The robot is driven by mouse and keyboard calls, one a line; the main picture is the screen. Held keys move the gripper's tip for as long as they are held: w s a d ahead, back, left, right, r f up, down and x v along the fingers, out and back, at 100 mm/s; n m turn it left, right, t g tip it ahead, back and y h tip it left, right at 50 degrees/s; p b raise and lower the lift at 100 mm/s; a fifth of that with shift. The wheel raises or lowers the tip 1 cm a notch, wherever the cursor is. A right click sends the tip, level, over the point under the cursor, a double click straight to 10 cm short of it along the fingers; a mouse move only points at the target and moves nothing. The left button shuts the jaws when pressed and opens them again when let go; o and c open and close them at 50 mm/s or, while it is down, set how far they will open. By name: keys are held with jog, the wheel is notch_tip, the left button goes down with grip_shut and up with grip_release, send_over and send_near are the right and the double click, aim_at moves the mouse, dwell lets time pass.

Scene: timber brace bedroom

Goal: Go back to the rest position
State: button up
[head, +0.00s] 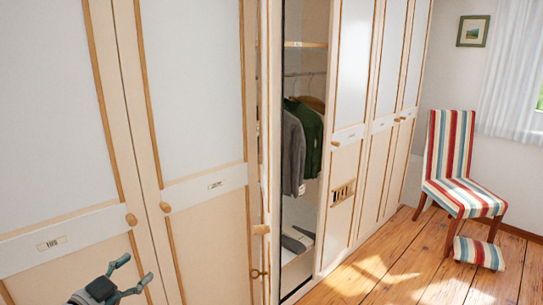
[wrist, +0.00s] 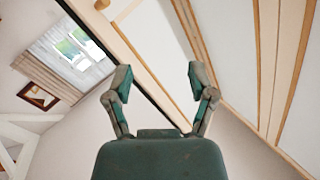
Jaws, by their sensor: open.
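My gripper (head: 133,278) shows at the bottom left of the head view, in front of the closed wardrobe doors. Its two fingers are spread apart with nothing between them. In the wrist view my gripper (wrist: 158,80) is also open and empty, with its green-grey fingers apart. Wardrobe panels and timber strips show behind the fingers there. The gripper looks apart from the wardrobe, though the exact gap is hard to tell.
One wardrobe door (head: 265,150) stands open, showing hanging clothes (head: 308,130) inside. Wooden knobs (head: 165,207) stick out from the doors. A striped chair (head: 462,170) and a striped cushion (head: 479,252) are at the right. The wooden floor (head: 400,270) between is clear.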

jog(key=w+d+r+n+t+y, duration=0.2)
jog(key=w+d+r+n+y, duration=0.1)
jog(key=w+d+r+y, duration=0.5)
jog(key=d+r+n+g+y, duration=0.3)
jog(key=d+r+n+y, duration=0.15)
jog(key=d, duration=0.55)
jog(key=s+d+f+g+h, duration=0.2)
jog(key=s+d+f, duration=0.3)
jog(key=s+d, duration=0.3)
jog(key=s+d+f+n+g+h, duration=0.1)
jog(key=s+d+f+g, duration=0.3)
jog(key=s+d, duration=0.4)
jog(key=s+d+f+n+g+h, duration=0.1)
jog(key=s+d+f+g+h, duration=0.2)
jog(key=s+d+f, duration=0.3)
jog(key=s+d, duration=0.2)
jog(key=d, duration=0.1)
jog(key=shift+s+f+g, duration=0.2)
jog(key=shift+f+g, duration=0.05)
jog(key=shift+g, duration=0.15)
